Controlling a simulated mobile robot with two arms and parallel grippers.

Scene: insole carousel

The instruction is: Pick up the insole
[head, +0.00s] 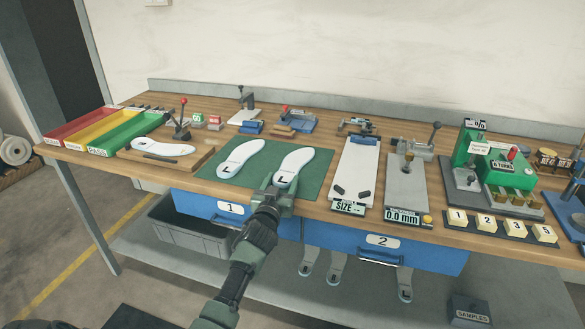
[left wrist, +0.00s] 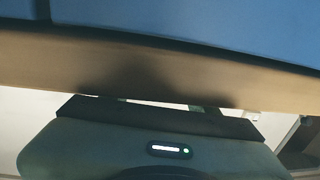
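Two white insoles marked L lie on a green mat (head: 222,182) on the bench. The left insole (head: 241,158) lies clear of any gripper. The right insole (head: 296,163) has its heel toward the front edge of the bench. My left gripper (head: 279,190) is at that heel, coming from the front. Whether its fingers are apart or closed on the heel is not clear. The left wrist view shows the gripper body (left wrist: 150,150) close below the bench edge, with no insole visible. My right gripper is not in view.
Red, yellow and green trays (head: 118,131) stand at left. A clipboard (head: 357,168), gauge (head: 405,180) and green machine (head: 492,155) stand at right. Blue drawers (head: 330,235) sit under the bench edge (left wrist: 150,60). More insoles (head: 333,262) hang below.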

